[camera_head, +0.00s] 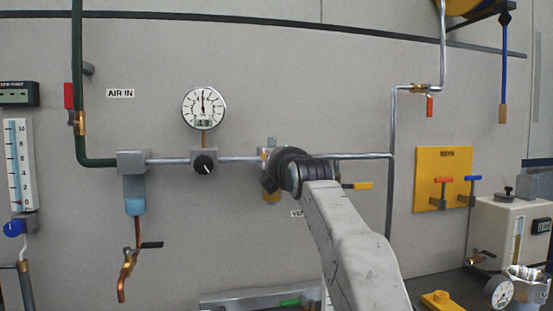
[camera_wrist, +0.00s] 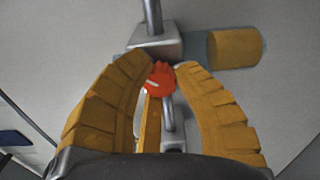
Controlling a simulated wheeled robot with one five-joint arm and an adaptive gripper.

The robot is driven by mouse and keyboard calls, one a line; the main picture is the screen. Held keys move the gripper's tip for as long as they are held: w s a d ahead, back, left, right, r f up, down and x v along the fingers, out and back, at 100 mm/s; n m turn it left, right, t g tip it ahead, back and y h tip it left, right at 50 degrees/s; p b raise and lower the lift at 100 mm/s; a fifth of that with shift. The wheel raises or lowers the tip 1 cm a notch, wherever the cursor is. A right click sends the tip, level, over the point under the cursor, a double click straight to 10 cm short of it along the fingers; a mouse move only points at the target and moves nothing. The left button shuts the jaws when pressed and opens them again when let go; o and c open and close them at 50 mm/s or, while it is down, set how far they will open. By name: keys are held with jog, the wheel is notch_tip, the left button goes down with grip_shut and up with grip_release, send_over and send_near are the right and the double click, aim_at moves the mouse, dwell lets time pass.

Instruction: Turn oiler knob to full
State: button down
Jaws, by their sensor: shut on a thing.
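The oiler knob (camera_wrist: 158,81) is round and red-orange with a pale pointer line, seen in the wrist view. It sits on the oiler's grey metal block (camera_wrist: 150,45), with an amber bowl (camera_wrist: 236,48) to the right. My gripper (camera_wrist: 160,70) has ribbed yellow fingers closed around the knob, their tips on either side of it. The pointer slants in the wrist view; I see no scale to read it against. In the head view, my arm hides the knob and fingertips; part of the oiler block (camera_head: 266,152) and its amber bowl (camera_head: 272,197) show beside my wrist.
A metal pipe (camera_head: 250,158) runs through the oiler along the wall. A black regulator knob (camera_head: 204,164) and a round gauge (camera_head: 204,108) stand to the left. A yellow-handled valve (camera_head: 357,185) is close on the right. A yellow key board (camera_head: 443,179) hangs farther right.

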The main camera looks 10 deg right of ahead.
jog(key=m+p, duration=0.1)
jog(key=m, duration=0.3)
jog(key=shift+r+m, duration=0.15)
jog(key=shift+m, duration=0.15)
jog(key=m+p, duration=0.1)
jog(key=m, duration=0.2)
jog(key=shift+m, duration=0.3)
jog(key=m+p, duration=0.1)
jog(key=m, duration=1.2)
jog(key=shift+m+p, duration=0.35)
jog(key=shift+m, duration=0.05)
jog(key=m, duration=0.6)
jog(key=shift+m, duration=0.3)
jog(key=c, duration=0.9)
grip_release()
jog(key=shift+c, duration=0.2)
jog(key=shift+w, duration=0.1)
